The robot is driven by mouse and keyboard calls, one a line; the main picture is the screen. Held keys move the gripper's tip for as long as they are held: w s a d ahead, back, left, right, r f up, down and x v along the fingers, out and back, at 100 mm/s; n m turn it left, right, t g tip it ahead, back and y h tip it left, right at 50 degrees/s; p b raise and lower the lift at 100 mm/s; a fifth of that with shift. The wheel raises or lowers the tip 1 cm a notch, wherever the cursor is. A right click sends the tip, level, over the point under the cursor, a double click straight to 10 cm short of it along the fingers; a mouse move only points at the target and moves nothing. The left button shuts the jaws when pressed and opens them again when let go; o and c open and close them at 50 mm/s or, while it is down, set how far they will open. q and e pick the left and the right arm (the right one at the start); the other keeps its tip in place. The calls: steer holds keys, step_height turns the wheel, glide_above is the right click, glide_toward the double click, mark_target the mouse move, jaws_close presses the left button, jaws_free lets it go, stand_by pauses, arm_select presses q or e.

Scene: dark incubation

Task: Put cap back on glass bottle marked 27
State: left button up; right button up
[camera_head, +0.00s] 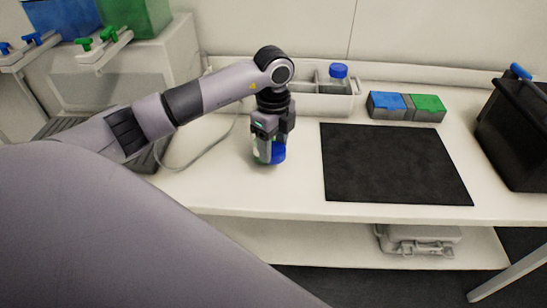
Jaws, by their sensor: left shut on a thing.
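My left gripper (269,150) points down over the white bench, left of the black mat. It is shut on a blue cap (279,153), which shows partly between and beside the fingers. The cap is close to the bench top; whether it touches cannot be told. A glass bottle (331,87) with a blue cap on top (338,71) stands in the white tray behind, to the right of the gripper. No number can be read on it. My right gripper is out of view.
The white tray (355,99) stands at the back. A block with blue (389,101) and green (428,103) tops is right of it. The black mat (390,165) is bare. A black container (515,135) stands at the right edge. A case (418,240) lies on the lower shelf.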

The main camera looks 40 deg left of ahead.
mark_target(274, 148)
arm_select(q)
step_height(274, 148, up, 14)
steer(key=shift+f, duration=0.2)
stand_by(0.4)
